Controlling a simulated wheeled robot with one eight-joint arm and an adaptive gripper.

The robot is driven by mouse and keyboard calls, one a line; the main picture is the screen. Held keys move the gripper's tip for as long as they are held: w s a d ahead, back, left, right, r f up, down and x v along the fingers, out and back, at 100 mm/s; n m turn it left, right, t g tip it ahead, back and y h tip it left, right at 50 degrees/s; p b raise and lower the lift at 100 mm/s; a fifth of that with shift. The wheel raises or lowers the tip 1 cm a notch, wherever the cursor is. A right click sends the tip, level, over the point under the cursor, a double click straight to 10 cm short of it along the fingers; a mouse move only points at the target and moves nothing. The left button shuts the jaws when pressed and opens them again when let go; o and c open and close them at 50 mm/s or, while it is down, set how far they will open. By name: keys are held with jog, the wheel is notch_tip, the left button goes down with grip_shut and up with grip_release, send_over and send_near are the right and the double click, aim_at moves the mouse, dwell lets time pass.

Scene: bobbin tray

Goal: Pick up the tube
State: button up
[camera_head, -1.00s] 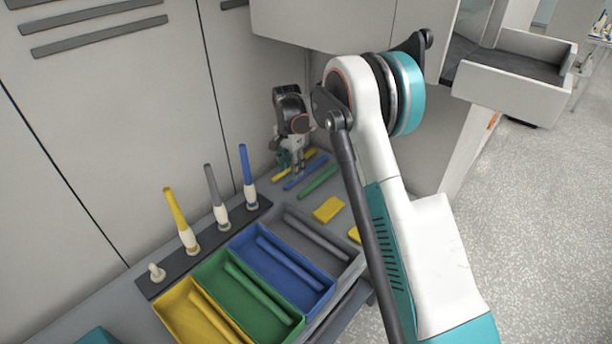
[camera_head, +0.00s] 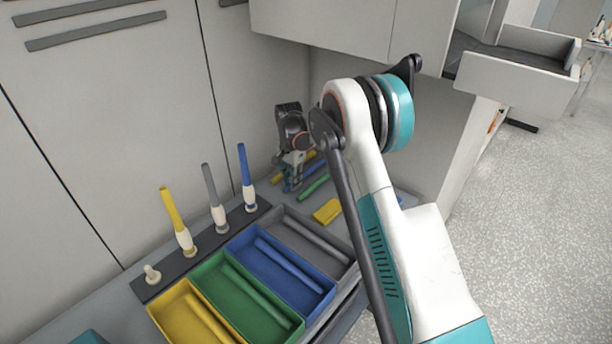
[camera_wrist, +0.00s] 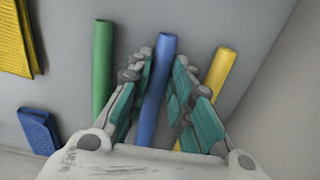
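Three loose tubes lie on the grey bench top at the back. In the wrist view they are a green tube (camera_wrist: 102,65), a blue tube (camera_wrist: 157,85) and a yellow tube (camera_wrist: 220,72). My gripper (camera_wrist: 158,75) is open, with its two teal-padded fingers on either side of the blue tube. A gap shows between the tube and each finger. The green and yellow tubes lie outside the fingers. In the head view my gripper (camera_head: 291,182) points down over the tubes and partly hides the blue tube (camera_head: 316,170) and the yellow one.
A rack (camera_head: 202,253) holds upright yellow, grey and blue tubes and one bare peg. Yellow, green, blue and grey bins (camera_head: 279,212), each with a tube inside, stand in front. A yellow cloth (camera_head: 327,211) lies nearby. Cabinet walls close off the back and the right.

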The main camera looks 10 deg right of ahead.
grip_shut()
